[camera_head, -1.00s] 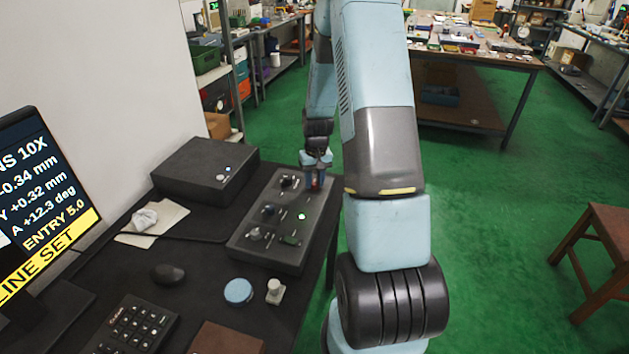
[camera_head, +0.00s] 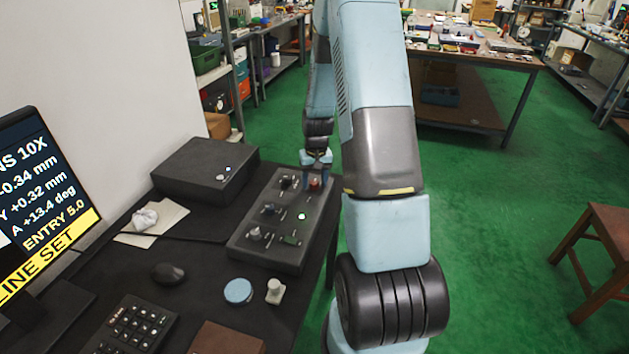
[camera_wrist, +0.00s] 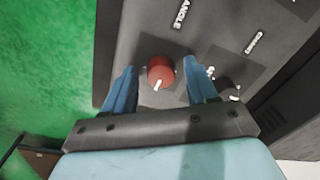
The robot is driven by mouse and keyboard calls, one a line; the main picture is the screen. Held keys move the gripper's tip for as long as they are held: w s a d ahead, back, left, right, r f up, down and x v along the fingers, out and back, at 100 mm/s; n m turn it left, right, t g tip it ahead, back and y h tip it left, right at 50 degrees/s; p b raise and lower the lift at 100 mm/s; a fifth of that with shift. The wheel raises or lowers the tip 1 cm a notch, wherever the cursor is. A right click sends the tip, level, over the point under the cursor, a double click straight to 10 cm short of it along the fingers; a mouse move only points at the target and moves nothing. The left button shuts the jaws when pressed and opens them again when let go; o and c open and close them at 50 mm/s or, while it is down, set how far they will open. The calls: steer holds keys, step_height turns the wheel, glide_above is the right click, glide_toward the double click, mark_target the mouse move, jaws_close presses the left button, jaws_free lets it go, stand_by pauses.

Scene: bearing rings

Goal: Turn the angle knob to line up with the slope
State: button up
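The red angle knob (camera_wrist: 160,70) with a white pointer mark sits by the ANGLE label (camera_wrist: 182,14) in the wrist view. My gripper (camera_wrist: 160,86) is open, its two blue fingers on either side of the knob with a visible gap to each. In the head view the red knob (camera_head: 315,183) shows at the far right corner of the dark control box (camera_head: 277,254), just beside my gripper (camera_head: 313,172). The monitor (camera_head: 40,190) at left reads A +13.4 deg, with a yellow bar below ending in "LINE SET".
More knobs (camera_head: 269,209) and a lit green button (camera_head: 301,216) are on the box. A smaller dark knob (camera_wrist: 233,90) lies close to my right finger in the wrist view. A black case (camera_head: 205,168) stands behind the box at left.

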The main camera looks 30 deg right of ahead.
mark_target(316, 182)
step_height(316, 182, up, 14)
steer(key=shift+d+f, duration=0.15)
steer(key=shift+d, duration=0.1)
stand_by(0.6)
stand_by(0.5)
